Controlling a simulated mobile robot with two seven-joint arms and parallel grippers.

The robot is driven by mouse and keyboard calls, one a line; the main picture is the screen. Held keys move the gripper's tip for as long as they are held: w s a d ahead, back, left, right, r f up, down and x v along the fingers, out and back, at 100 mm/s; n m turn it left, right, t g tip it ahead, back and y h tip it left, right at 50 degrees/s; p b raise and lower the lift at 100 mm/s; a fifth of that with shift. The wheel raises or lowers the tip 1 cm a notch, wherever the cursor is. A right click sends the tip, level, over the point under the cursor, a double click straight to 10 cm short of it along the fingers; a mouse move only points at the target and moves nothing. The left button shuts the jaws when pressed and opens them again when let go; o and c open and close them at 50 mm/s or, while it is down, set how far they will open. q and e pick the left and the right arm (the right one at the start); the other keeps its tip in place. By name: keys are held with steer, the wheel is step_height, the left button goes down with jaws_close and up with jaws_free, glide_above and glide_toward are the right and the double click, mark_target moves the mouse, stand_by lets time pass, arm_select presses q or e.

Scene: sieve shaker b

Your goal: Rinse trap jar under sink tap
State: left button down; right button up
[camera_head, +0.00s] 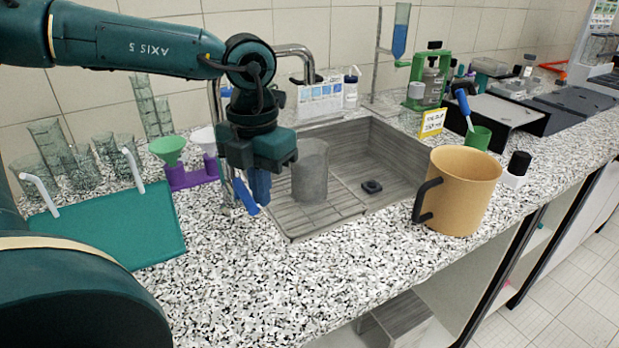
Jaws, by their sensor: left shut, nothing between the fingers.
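A grey, slightly see-through cylindrical jar (310,172), which looks like the trap jar, stands upright on the ribbed drainer at the left part of the sink (385,150). A chrome tap (295,52) rises behind the sink; my left arm hides part of it. My left gripper (260,200) points down just left of the jar, over the sink's left edge. Its blue fingers are shut with nothing held. A gap shows between the fingers and the jar, but I cannot tell the depth. My right gripper is out of view.
A tan mug (465,188) stands right of the sink. A yellow card (432,122) stands at its right rim. A purple rack with funnels (188,174), a teal board (110,225) and several glass beakers (80,165) stand left. The front counter is clear.

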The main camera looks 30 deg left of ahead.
arm_select(q)
steer(key=shift+s+a, duration=0.1)
steer(key=shift+s, duration=0.15)
steer(key=shift+s+a, duration=0.25)
steer(key=shift+s, duration=0.05)
steer(key=shift+s+a, duration=0.1)
steer(key=shift+s, duration=0.05)
